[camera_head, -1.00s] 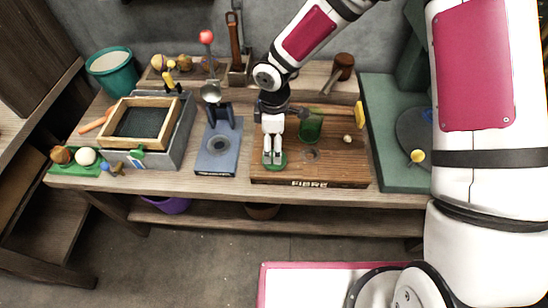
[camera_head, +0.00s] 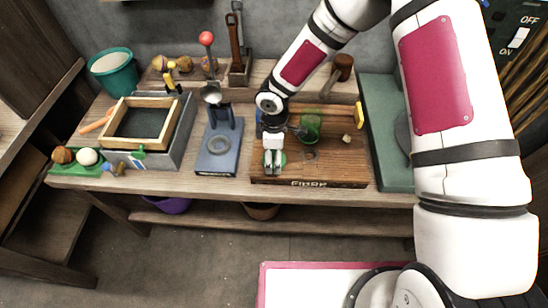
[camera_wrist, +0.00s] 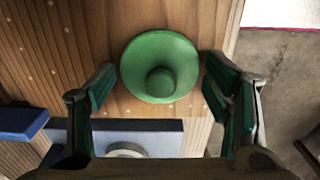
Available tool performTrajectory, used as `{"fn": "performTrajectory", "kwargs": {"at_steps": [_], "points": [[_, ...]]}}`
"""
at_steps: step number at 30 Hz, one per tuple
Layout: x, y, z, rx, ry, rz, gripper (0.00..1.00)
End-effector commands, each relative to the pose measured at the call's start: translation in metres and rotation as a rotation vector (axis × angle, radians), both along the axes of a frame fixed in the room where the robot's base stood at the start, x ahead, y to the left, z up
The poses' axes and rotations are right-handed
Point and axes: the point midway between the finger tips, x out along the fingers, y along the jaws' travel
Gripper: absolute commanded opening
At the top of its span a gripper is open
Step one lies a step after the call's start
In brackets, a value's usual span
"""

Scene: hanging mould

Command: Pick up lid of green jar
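The green lid (camera_wrist: 159,66) lies flat on the wooden board, round with a raised knob in its middle. In the head view only a bit of it (camera_head: 282,158) shows beside my fingers; the rest is hidden. My gripper (camera_head: 273,171) is over the front left part of the board, fingers pointing down. In the wrist view my gripper (camera_wrist: 160,84) is open and empty, one finger on each side of the lid, with gaps. The green jar (camera_head: 310,127) stands on the board behind and to the right of the lid.
The wooden board (camera_head: 335,172) also bears a small pale ball (camera_head: 347,139). A blue press stand (camera_head: 217,160) is close on the left, and a green mat (camera_head: 389,150) is on the right. A wooden mallet (camera_head: 341,68) is at the back. The board's front edge is close.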

Motion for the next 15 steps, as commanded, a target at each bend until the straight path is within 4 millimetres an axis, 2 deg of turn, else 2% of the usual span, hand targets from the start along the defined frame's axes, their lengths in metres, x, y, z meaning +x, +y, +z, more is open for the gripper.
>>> {"fn": "performTrajectory", "kwargs": {"at_steps": [3, 15], "points": [[-0.0001, -0.0001, 0.0000, 0.000, 0.000, 0.000, 0.47], [0.0000, -0.0007, 0.0010, -0.001, 0.001, -0.001, 0.47]]}}
